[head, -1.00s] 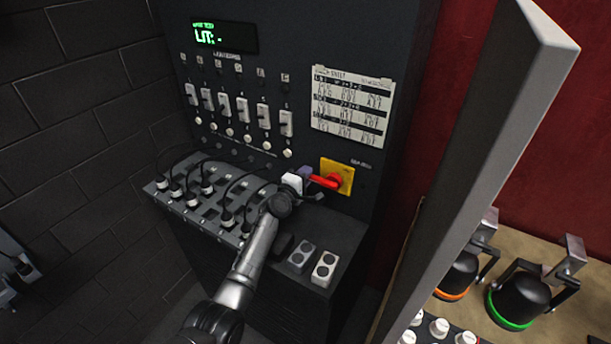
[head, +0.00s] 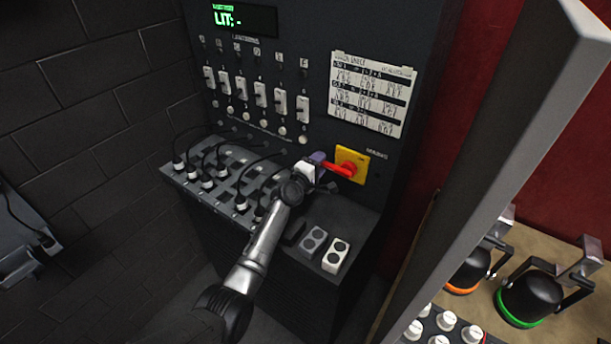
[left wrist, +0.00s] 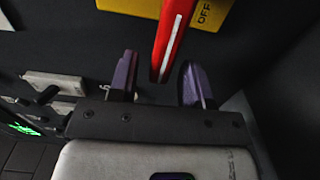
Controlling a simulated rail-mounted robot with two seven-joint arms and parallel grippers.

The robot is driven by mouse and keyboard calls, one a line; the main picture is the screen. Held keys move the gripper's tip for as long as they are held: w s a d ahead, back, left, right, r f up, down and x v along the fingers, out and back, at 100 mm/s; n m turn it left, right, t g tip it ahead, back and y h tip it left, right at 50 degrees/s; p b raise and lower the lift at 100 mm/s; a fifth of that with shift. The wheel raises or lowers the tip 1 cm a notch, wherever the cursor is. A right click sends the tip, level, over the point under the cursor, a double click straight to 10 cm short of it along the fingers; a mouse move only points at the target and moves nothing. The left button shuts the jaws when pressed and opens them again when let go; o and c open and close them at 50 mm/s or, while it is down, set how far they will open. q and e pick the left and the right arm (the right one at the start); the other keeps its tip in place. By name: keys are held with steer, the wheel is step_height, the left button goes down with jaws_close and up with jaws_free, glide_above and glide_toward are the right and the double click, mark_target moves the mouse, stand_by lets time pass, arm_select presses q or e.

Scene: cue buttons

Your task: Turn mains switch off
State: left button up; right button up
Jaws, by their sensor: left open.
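The mains switch is a red handle (head: 338,168) on a yellow plate (head: 352,163), low on the right of the dark cabinet. In the head view the handle points left from the plate. My left gripper (head: 321,172) is at the handle's free end. In the left wrist view the red handle (left wrist: 170,42) reaches down from the yellow plate (left wrist: 205,12), which shows "OFF" at its right. The handle's tip lies between the two purple fingers of my open left gripper (left wrist: 158,66), with a gap on each side. My right gripper is out of view.
The panel carries a row of white sliders (head: 260,94), a green display (head: 243,19) and a printed chart (head: 370,95). Plugged cables (head: 207,180) and two small button boxes (head: 336,255) sit on the ledge. A grey partition (head: 500,165) stands at the right.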

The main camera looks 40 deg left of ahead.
arm_select(q)
steer(key=s+p, duration=0.2)
steer(key=s, duration=1.1)
steer(key=shift+d, duration=0.3)
